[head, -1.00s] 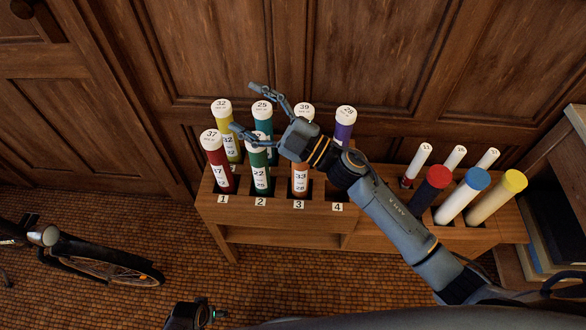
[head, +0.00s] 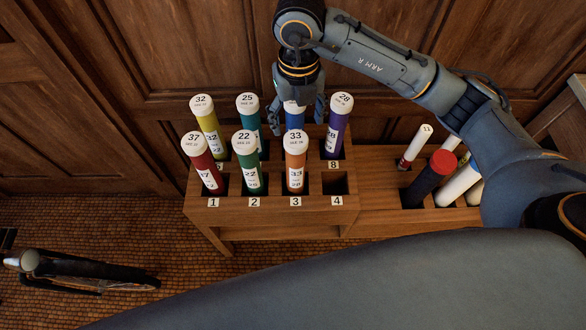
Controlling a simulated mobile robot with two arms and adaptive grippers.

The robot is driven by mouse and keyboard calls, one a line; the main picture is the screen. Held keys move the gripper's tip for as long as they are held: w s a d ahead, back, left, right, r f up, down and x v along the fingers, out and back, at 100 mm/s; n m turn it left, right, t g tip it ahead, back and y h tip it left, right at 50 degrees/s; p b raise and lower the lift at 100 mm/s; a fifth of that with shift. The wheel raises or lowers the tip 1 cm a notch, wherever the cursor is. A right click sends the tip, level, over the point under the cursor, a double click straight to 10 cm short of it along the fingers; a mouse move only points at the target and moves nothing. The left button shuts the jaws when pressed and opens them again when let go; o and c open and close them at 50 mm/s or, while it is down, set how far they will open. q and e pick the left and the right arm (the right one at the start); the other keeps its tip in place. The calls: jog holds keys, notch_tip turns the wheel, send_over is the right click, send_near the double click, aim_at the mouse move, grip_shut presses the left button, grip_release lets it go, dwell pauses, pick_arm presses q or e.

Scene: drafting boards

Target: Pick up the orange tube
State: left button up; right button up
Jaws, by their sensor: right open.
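The orange tube (head: 295,173) with a white cap marked 33 stands in the rack's front row, in slot 3. My right gripper (head: 297,110) points down behind it, over the back row. Its jaws are open, with one finger on each side of the blue tube (head: 294,118) in the picture. The gripper partly hides the blue tube's cap; I cannot tell whether they touch. The orange tube is clear of the gripper and fully in sight above its slot. My left gripper is not in view.
The wooden rack (head: 270,218) also holds red (head: 206,172), green (head: 248,172), yellow (head: 209,125), teal (head: 250,118) and purple (head: 336,130) tubes. Slot 4 (head: 335,184) is empty. More tubes stand at right, partly behind my arm. A panelled wall rises close behind.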

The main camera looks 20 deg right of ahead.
aim_at(297, 142)
notch_tip(297, 142, down, 6)
jog(key=shift+f, duration=0.2)
jog(key=shift+w+f+p, duration=0.15)
jog(key=shift+w+f, duration=0.1)
jog(key=shift+f, duration=1.25)
jog(key=shift+w+f+p, duration=0.15)
jog(key=shift+w+f, duration=0.05)
jog(key=shift+f, duration=1.3)
jog(key=shift+c, duration=0.4)
grip_shut()
